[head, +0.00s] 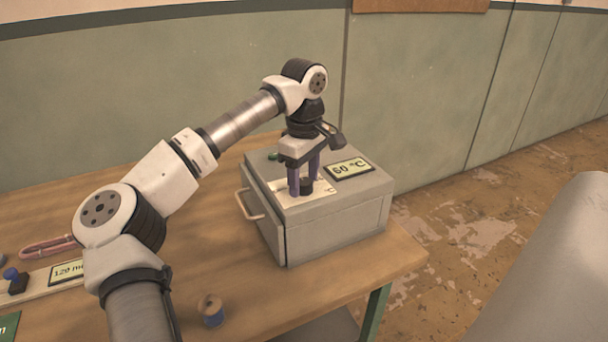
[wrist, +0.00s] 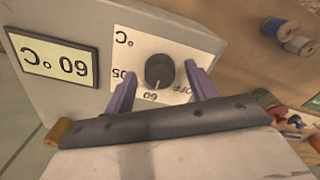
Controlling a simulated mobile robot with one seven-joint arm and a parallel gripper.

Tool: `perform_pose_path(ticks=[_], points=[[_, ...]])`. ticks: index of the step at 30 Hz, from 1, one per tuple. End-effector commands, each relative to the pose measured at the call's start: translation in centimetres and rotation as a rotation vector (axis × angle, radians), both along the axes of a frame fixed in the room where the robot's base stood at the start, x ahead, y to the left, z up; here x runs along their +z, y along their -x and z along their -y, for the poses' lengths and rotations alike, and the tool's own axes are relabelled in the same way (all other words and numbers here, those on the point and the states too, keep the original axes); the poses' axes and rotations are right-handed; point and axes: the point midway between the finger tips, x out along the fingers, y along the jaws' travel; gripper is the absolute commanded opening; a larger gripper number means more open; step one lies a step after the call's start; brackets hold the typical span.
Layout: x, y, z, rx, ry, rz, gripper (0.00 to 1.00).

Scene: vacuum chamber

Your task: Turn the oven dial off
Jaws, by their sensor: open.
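The oven is a grey box (head: 335,230) with a front door handle at its left side, standing on the wooden table. Its dial (head: 306,187) is a dark round knob on a white plate on top. In the wrist view the dial (wrist: 159,70) has a light pointer mark toward the "60" label; "OFF" is printed beside it. A display (head: 349,169) reads 60 °C. My gripper (head: 305,181) points down over the dial, open, with one purple finger on each side of the knob. In the wrist view gaps show between the fingers and the knob.
A green button (head: 273,156) sits on the oven's top behind my gripper. A spool (head: 210,310) stands near the table's front. A pink cord (head: 50,247) and a panel reading 120 (head: 70,270) lie at the left. The wall is behind the oven.

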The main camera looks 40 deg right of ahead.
Motion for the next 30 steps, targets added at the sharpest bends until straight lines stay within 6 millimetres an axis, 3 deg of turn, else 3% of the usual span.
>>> perform_pose_path(ticks=[7, 17, 30], points=[[-0.08, -0.01, 0.00, 0.000, 0.000, 0.000, 0.56], [-0.05, -0.01, 0.00, 0.000, 0.000, -0.001, 0.13], [0.03, -0.04, 0.00, 0.094, 0.000, 0.000, 0.12]])
